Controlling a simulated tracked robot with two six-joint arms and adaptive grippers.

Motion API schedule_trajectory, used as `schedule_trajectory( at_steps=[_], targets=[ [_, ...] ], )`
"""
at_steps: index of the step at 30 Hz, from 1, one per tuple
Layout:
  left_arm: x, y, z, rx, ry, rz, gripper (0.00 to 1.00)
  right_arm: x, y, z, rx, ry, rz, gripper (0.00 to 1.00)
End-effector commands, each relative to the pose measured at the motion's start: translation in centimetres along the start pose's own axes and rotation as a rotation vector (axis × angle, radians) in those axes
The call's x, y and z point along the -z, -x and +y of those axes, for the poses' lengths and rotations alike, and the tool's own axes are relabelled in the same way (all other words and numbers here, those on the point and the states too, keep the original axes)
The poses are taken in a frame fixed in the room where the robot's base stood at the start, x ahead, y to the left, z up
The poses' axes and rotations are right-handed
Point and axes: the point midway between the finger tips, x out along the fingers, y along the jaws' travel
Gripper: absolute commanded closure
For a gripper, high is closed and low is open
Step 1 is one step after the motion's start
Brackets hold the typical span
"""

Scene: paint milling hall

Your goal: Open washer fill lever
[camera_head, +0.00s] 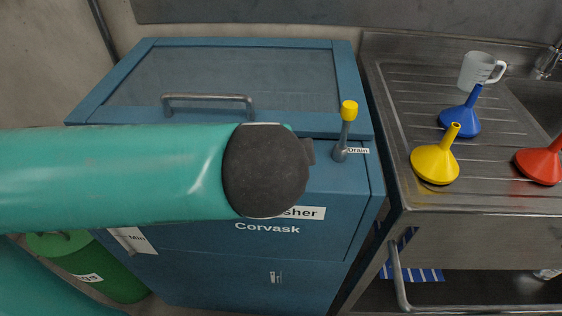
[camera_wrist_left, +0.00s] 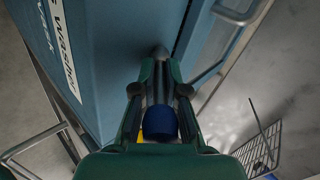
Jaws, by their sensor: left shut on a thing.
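The washer (camera_head: 270,250) is a blue cabinet with a glazed lid, in the middle of the head view. My left arm crosses its front and hides the fill lever and my left gripper there. In the left wrist view my left gripper (camera_wrist_left: 160,75) is shut around a lever with a blue knob (camera_wrist_left: 160,122). The knob lies between the fingers, and a grey pivot end shows beyond the fingertips at the washer's blue surface. The fill label is not visible. The drain lever (camera_head: 346,132), with a yellow knob, stands upright to the right of my arm. My right gripper is not in view.
A steel sink counter (camera_head: 400,110) stands right of the washer, with a yellow funnel (camera_head: 436,160), blue funnel (camera_head: 461,118), red funnel (camera_head: 540,164) and measuring jug (camera_head: 478,70). The lid handle (camera_head: 208,97) is behind my arm. A green bin (camera_head: 110,278) is lower left.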

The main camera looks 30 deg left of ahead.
Motion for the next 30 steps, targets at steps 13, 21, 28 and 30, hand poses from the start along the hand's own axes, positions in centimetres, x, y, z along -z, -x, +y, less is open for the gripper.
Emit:
schedule_trajectory(
  at_steps=[13, 21, 28, 30],
  targets=[
    [-0.19, -0.13, 0.55, 0.040, -0.004, 0.001, 1.00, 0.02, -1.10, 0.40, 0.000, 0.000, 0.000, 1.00],
    [-0.16, -0.16, 0.56, 0.039, -0.005, 0.001, 0.73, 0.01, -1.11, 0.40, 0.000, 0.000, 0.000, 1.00],
    [-0.10, -0.11, 0.44, 0.041, -0.004, 0.004, 0.63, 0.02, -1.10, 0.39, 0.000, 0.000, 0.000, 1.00],
    [-0.09, -0.10, 0.41, 0.042, -0.004, 0.004, 0.63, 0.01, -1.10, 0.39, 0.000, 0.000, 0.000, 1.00]
  ],
)
